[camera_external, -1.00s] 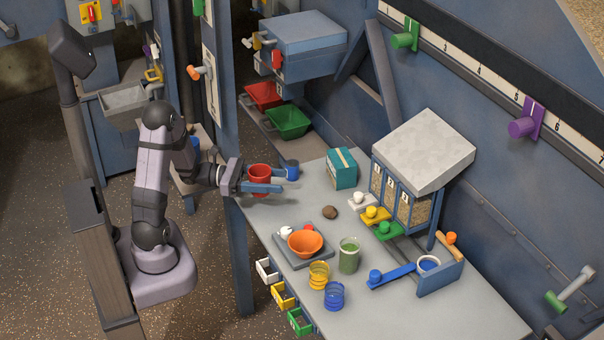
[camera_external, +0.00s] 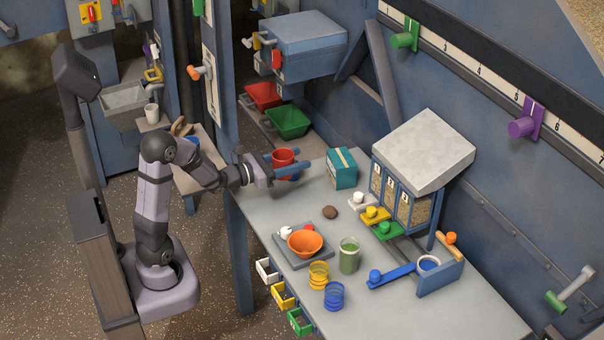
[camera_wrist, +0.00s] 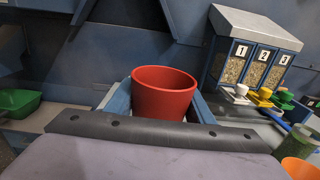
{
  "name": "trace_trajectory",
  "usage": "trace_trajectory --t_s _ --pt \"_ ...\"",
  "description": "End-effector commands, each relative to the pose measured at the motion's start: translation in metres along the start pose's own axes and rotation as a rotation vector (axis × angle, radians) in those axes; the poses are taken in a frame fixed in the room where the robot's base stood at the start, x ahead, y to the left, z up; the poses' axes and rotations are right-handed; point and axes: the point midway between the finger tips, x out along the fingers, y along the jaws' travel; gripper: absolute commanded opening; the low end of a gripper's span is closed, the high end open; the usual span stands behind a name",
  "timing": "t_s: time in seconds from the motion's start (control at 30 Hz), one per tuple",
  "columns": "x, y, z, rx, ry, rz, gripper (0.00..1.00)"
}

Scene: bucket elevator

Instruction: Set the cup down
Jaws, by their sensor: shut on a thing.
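A red cup (camera_external: 283,157) is held upright between the blue fingers of my gripper (camera_external: 287,165). My gripper is shut on it, over the far left end of the grey table (camera_external: 270,205). The cup also shows in the wrist view (camera_wrist: 163,92), with its open rim up and a finger on each side. Its inside is in shadow, and I cannot tell whether it holds anything. Its bottom is hidden by the fingers and the gripper body, so I cannot tell how far it is above the table. A bit of blue shows just beside and below the cup, partly hidden.
A teal box (camera_external: 341,168) stands just right of the gripper. A dark stone (camera_external: 330,211), an orange bowl (camera_external: 305,243) on a grey tray (camera_external: 283,252), and a numbered grain dispenser (camera_external: 408,190) stand farther along. The table's left part in front of the gripper is clear.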

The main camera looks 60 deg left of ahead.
Motion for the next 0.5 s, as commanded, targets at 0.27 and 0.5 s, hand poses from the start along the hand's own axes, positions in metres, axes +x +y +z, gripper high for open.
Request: trace_trajectory --t_s 0.27,0.5 --pt "0.000 0.007 -0.011 0.001 -0.001 0.027 0.26" --pt "0.000 0.007 -0.039 -0.003 0.004 0.027 0.26"
